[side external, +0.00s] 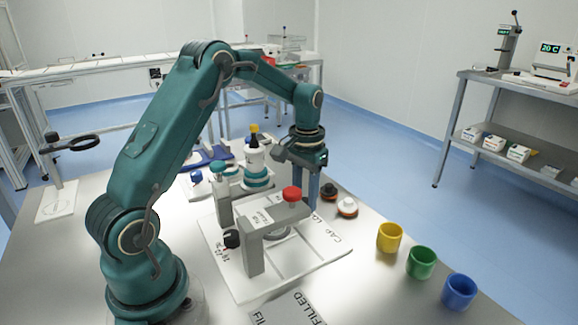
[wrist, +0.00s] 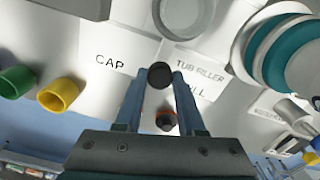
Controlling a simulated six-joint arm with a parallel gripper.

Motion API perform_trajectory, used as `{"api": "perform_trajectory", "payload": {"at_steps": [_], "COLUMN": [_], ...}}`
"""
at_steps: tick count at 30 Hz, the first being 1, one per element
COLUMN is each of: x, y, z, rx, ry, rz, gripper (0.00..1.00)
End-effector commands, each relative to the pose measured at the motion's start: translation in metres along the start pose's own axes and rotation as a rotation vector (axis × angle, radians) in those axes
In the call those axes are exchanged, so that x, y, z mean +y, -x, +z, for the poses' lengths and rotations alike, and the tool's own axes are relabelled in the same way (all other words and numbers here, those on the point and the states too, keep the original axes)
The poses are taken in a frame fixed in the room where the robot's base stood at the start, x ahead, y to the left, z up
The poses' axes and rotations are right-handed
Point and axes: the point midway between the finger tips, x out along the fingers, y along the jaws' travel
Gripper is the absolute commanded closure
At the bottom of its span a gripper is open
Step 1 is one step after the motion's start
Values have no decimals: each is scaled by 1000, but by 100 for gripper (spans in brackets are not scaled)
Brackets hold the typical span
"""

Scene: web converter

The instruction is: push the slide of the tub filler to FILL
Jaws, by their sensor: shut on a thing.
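The tub filler (side external: 252,256) is a grey bracket on a white base plate (side external: 325,255), with a red knob on top and a black knob at its front left. My gripper (side external: 313,207) points down at the bracket's far right end. In the wrist view my gripper (wrist: 160,78) has a dark round knob (wrist: 160,74) between its fingertips, and it is shut on it. I take this for the slide's knob, though its body is hidden. The TUB FILLER label (wrist: 200,66) lies beside the knob; a partly covered label ending in LL sits just below it. The slide's position is unclear.
A white bottle (side external: 254,158) with teal rings stands behind the filler. Two dark caps (side external: 347,207) lie just right of my gripper. Yellow (side external: 390,237), green (side external: 421,262) and blue (side external: 458,291) cups stand along the right table edge. A CAP label is on the plate.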

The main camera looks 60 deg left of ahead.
Motion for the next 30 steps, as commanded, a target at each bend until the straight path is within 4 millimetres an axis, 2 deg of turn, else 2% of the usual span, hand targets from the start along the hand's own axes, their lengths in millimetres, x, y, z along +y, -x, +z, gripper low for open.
{"api": "perform_trajectory", "payload": {"at_steps": [14,17,21,24,30], "x": [-1,-12,-44,-61,-77], "y": [1,1,0,1,1], "z": [0,-4,-12,-17,-21], "rx": [0,0,0,2,2], "ry": [1,5,9,8,2], "rz": [1,0,-1,-1,-1], "gripper": [100,100,100,100,100]}}
